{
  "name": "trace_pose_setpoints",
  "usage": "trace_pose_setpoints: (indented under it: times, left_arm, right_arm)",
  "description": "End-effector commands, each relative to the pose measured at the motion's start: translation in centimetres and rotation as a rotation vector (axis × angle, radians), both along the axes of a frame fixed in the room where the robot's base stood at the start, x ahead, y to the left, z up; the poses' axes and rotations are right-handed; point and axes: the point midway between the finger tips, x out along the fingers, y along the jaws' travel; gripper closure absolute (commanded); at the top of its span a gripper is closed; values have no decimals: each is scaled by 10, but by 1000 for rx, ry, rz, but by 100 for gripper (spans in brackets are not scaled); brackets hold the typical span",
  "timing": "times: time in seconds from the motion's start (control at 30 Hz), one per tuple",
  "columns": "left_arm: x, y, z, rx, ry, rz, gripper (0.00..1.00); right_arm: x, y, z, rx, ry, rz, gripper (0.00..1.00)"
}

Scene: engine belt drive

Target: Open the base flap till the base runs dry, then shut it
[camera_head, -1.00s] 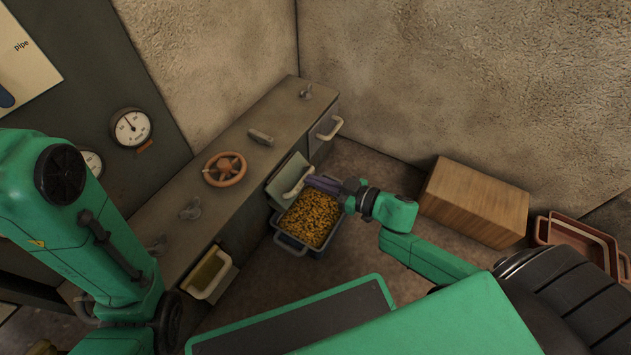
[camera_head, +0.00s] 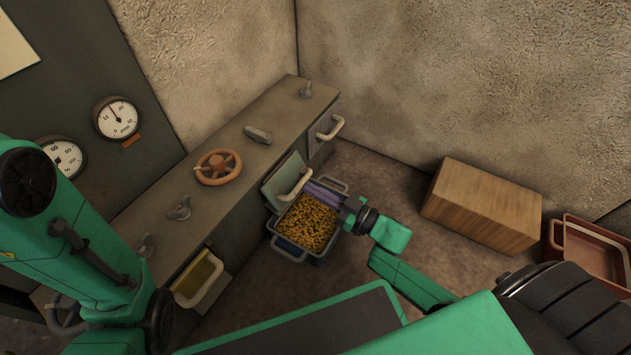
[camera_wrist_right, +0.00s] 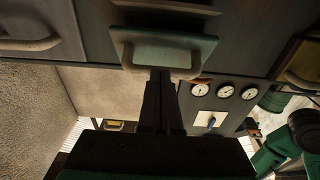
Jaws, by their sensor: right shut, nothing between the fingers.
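The base flap (camera_head: 283,181) is a grey-green panel with a pale bar handle. It tilts out from the cabinet front above a blue-grey tub (camera_head: 289,249) holding yellow-brown grains (camera_head: 307,223). Whether grains are still running is too small to tell. My right gripper (camera_head: 309,188) is shut and empty, its fingers reaching over the tub toward the handle. In the right wrist view the fingers (camera_wrist_right: 161,76) end at the flap's handle (camera_wrist_right: 188,70); I cannot tell whether they touch it. My left arm shows at the left, but its gripper is out of view.
The cabinet top carries an orange handwheel (camera_head: 218,168) and several grey levers. An open pale-rimmed bin (camera_head: 203,290) juts from the cabinet further left. A wooden block (camera_head: 482,207) and reddish trays (camera_head: 590,250) stand right.

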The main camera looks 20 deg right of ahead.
Motion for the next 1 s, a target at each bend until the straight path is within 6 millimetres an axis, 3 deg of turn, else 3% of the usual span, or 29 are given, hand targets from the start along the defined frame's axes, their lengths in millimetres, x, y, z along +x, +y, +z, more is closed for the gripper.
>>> trace_pose_setpoints:
  times: [0.4, 1.0]
  left_arm:
    - [-5, 0, -1, 0, -16, -1, 50]
    - [-2, 1, -4, -2, -6, 0, 50]
  right_arm:
    - [11, 9, -29, -1, 2, 0, 100]
    - [16, 13, -37, -1, 2, 0, 100]
